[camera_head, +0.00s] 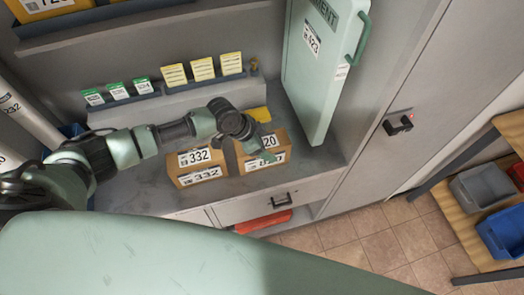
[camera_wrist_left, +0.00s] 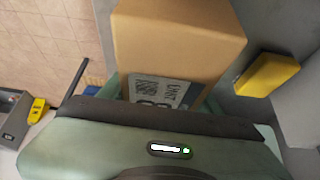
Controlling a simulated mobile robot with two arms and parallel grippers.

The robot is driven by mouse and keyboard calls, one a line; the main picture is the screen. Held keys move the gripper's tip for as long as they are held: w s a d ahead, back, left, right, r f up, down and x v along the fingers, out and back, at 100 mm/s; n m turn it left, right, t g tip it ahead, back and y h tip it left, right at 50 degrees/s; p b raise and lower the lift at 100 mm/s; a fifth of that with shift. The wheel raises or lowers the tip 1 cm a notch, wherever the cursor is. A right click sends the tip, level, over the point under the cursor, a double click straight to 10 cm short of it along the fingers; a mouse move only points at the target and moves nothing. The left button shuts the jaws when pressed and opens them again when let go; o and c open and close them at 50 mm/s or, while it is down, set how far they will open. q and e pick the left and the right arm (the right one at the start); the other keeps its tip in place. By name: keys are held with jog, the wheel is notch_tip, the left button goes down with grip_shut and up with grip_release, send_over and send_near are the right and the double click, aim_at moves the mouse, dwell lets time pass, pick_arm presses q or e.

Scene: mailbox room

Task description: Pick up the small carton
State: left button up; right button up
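Two small brown cartons stand side by side on the grey counter (camera_head: 135,195). The left carton (camera_head: 212,182) has white labels reading 332. The right carton (camera_head: 281,144) has white labels, partly hidden by my left gripper (camera_head: 262,152), which is over it from above. In the left wrist view a carton (camera_wrist_left: 180,35) with a white label fills the space right in front of my left gripper (camera_wrist_left: 162,95). Green finger edges show on both sides of it. Whether they touch and clamp it I cannot tell. My right gripper is not in view.
A yellow object (camera_head: 259,114) lies behind the right carton and shows in the wrist view (camera_wrist_left: 268,75). Yellow and green-white cards (camera_head: 203,69) line a ledge behind. A pale green open door panel (camera_head: 322,70) stands at the right. Grey and blue bins (camera_head: 480,187) sit on a shelf far right.

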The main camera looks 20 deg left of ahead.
pick_arm(q)
jog(key=c, duration=1)
jog(key=shift+r, duration=0.1)
jog(key=shift+r, duration=0.25)
notch_tip(320, 180, up, 20)
jog(key=b, duration=0.4)
jog(key=s+a+n+t+y+b, duration=0.1)
jog(key=s+n, duration=0.1)
jog(key=n, duration=0.1)
jog(key=s+a+n+y+b, duration=0.1)
jog(key=s+a+n+y, duration=0.1)
jog(key=n, duration=0.2)
jog(key=s+a+f+n+t+y+b, duration=0.1)
jog(key=s+a+n+b, duration=0.1)
jog(key=n, duration=0.2)
jog(key=shift+s+t+y, duration=0.3)
jog(key=shift+y, duration=0.1)
